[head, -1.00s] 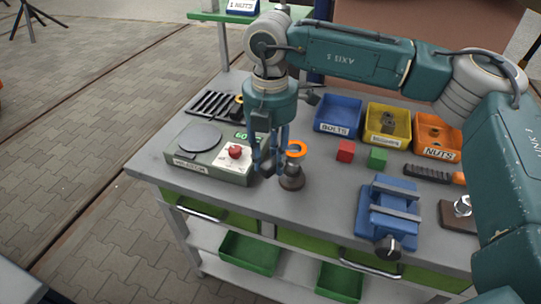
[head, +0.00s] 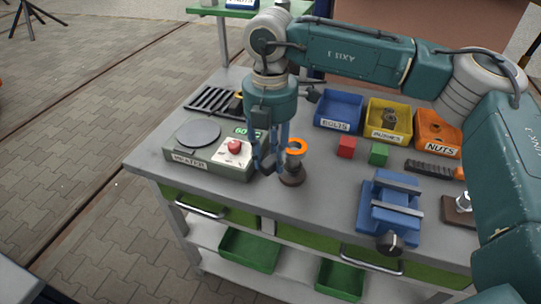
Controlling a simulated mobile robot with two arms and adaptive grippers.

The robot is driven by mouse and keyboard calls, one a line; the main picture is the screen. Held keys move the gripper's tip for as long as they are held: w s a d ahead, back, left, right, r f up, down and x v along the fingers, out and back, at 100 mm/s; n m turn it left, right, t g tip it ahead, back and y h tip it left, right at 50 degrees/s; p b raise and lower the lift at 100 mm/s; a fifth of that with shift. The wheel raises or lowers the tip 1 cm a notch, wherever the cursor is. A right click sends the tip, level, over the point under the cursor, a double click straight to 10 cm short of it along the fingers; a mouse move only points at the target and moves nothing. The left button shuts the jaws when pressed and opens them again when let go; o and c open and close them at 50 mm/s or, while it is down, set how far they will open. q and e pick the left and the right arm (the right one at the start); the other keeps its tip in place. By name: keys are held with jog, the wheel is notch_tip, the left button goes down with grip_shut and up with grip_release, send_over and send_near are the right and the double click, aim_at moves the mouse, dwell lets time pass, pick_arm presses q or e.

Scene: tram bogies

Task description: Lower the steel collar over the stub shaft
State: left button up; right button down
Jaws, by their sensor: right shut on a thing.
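The steel collar (head: 297,146) shows as a bright orange ring at the middle of the head view. My right gripper (head: 270,163) points down from above, its fingers just left of the ring. It is shut on the collar, though the grip itself is partly hidden. The stub shaft (head: 292,175), dark at its foot and lighter above, stands upright on the grey bench directly below the ring. The collar appears at or just above the shaft's top; I cannot tell whether the shaft has entered it. My left gripper is not in view.
The heater (head: 208,168) with a red button stands close left of my gripper. A blue vise (head: 390,207) is at the right. Red (head: 346,147) and green (head: 378,154) cubes lie nearer, before blue (head: 338,108), yellow (head: 388,118) and orange (head: 437,131) bins.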

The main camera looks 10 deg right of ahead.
jog(key=shift+b, duration=0.45)
dwell(1.1)
jog(key=shift+f, duration=0.1)
dwell(0.4)
jog(key=shift+f+b, duration=0.35)
jog(key=shift+b, duration=0.05)
jog(key=shift+f+b, duration=1.4)
jog(key=shift+f, duration=0.25)
